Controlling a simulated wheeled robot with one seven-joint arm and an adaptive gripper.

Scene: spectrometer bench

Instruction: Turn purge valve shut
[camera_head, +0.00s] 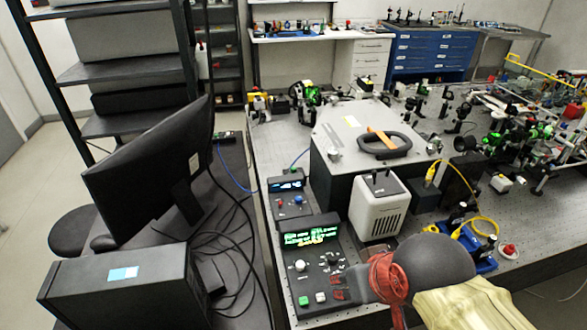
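I cannot pick out the purge valve for certain. A large grey metal box (345,128) stands on the optical bench. On its lid is a black loop-shaped handle (383,152) with an orange bar (381,137) lying across it; I cannot tell whether the bar is a valve lever. A small red knob on a white base (509,250) sits near the bench's right front edge. My gripper's fingers do not show. A dark rounded shape, a red wrapped piece and a pale yellow covering fill the lower right and hide part of the bench.
A control box with a lit green display (310,238) and a smaller display unit (287,184) stand at the bench's left edge. A white vented unit (379,208) stands before the grey box. A monitor (150,165) is left. Yellow cables and crowded optics fill the right.

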